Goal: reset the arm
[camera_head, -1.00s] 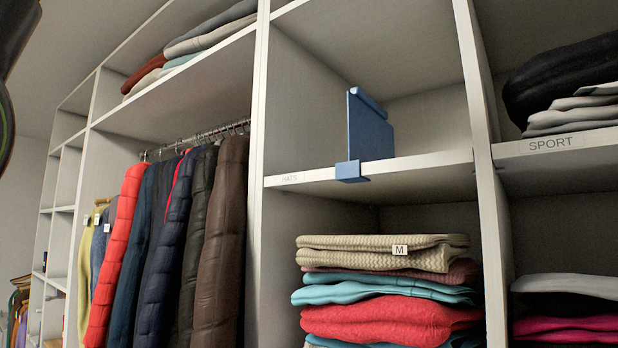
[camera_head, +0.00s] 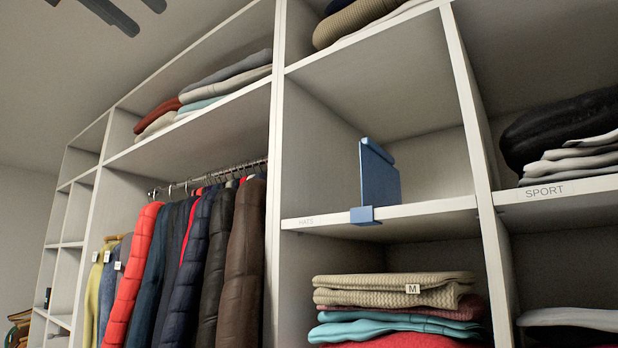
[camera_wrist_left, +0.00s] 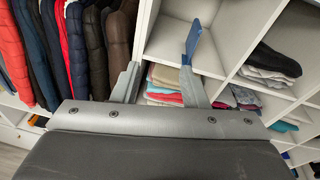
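My left gripper (camera_head: 110,12) shows only in part as dark shapes at the top left edge of the head view. In the left wrist view its two grey fingers (camera_wrist_left: 160,84) stand apart with nothing between them, so it is open and empty. The cubby shelving shows beyond the fingers. A blue shelf divider (camera_head: 380,177) stands upright on the shelf labelled HATS, clipped to its front edge. It also shows in the left wrist view (camera_wrist_left: 192,40), beyond the right finger. My right gripper is not in view.
Jackets (camera_head: 190,265) hang from a rail at left. Folded clothes (camera_head: 400,290) lie below the divider's shelf. A dark folded stack (camera_head: 565,130) sits above the SPORT label. The space in front of the shelving looks clear.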

